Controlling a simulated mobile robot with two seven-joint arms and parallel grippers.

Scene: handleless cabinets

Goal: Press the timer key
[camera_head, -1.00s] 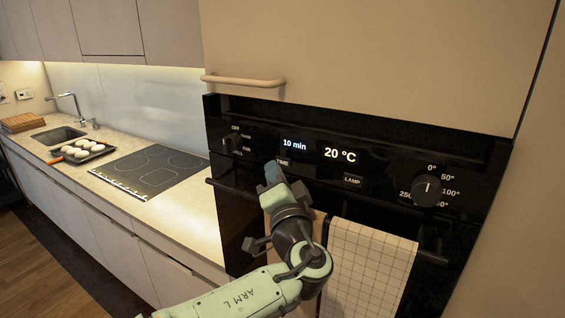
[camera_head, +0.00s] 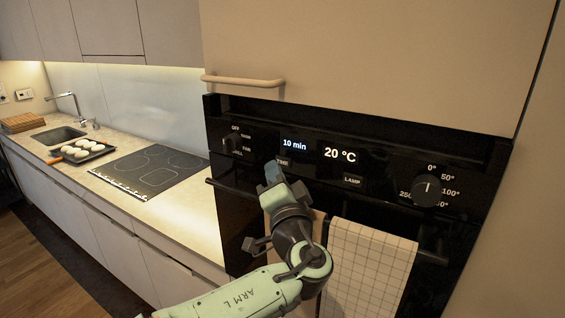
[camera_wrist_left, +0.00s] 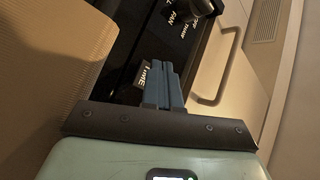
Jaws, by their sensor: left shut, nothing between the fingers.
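The timer key (camera_head: 284,161), labelled TIME, sits on the black oven's control panel, under a display (camera_head: 294,145) that reads 10 min. My left gripper (camera_head: 272,168) is shut and empty, with its blue fingertips just below and left of the key, partly covering it. In the left wrist view the shut blue fingers (camera_wrist_left: 163,82) lie beside the TIME key (camera_wrist_left: 142,74). I cannot tell whether the fingertips touch the key. My right gripper is not in view.
A LAMP key (camera_head: 352,180), a temperature knob (camera_head: 427,190) and a mode knob (camera_head: 232,144) share the panel. A checked towel (camera_head: 368,265) hangs from the oven handle (camera_head: 432,258). A cooktop (camera_head: 150,170) and a tray of white pieces (camera_head: 62,157) are on the left counter.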

